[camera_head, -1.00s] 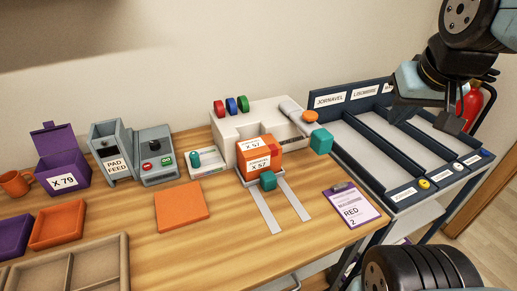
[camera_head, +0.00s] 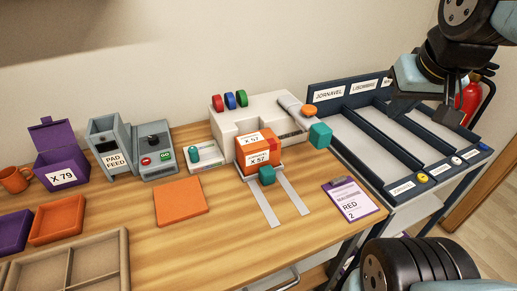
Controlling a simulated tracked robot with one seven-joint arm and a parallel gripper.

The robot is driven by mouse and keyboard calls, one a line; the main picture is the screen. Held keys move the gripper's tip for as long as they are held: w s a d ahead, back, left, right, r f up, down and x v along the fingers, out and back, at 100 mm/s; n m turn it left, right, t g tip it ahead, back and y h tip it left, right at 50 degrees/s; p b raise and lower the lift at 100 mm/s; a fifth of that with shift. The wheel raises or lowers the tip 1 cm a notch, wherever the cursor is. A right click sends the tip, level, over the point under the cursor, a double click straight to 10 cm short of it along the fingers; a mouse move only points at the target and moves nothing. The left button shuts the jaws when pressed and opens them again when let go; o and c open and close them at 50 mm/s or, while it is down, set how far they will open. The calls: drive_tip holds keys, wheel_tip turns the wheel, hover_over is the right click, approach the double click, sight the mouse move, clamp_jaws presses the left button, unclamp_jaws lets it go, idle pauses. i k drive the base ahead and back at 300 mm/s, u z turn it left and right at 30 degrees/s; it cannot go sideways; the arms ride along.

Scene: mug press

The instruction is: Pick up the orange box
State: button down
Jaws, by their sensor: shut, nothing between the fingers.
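The orange box (camera_head: 258,147) stands closed and upright at the front of the white press machine, with "X 57" labels on its top and front. My gripper (camera_head: 455,108) is at the upper right, above the dark blue sorting rack, far to the right of the box. Its fingers point down and are shut and empty.
The white press (camera_head: 240,117) with colored rings stands behind the box, its teal-ended lever (camera_head: 320,135) to the right. A clipboard (camera_head: 350,198) lies on the table's right. The rack (camera_head: 400,186) has several lanes. An orange pad (camera_head: 180,200) and a purple box (camera_head: 62,165) are left.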

sight(255, 150)
drive_tip(key=u, duration=0.65)
drive_tip(key=k, duration=1.8)
drive_tip(key=z, duration=0.85)
drive_tip(key=i, duration=1.7)
drive_tip(key=u, duration=0.05)
